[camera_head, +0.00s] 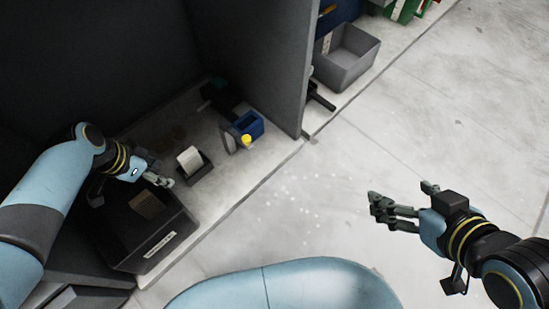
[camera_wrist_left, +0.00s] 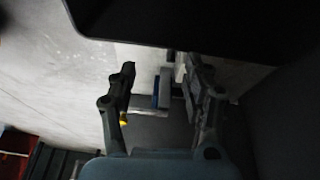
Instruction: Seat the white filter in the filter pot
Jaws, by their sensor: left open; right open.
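A white round piece, which looks like the filter (camera_head: 189,157), shows in the head view at a small dark square holder (camera_head: 202,172) on the pale ledge. I cannot tell whether it sits in the holder or behind it, nor which thing is the filter pot. My left gripper (camera_head: 163,172) is open just left of the white piece, above the back of a black box. The left wrist view shows its two fingers (camera_wrist_left: 160,66) apart with nothing clearly between them. My right gripper (camera_head: 402,196) is open and empty over the bare floor at right.
The black labelled box (camera_head: 150,238) with a brown top patch stands under my left gripper. A blue container (camera_head: 250,124) with a yellow part stands right of the holder, near a dark upright panel (camera_head: 262,60). A grey bin (camera_head: 347,58) stands beyond it. The floor at right is clear.

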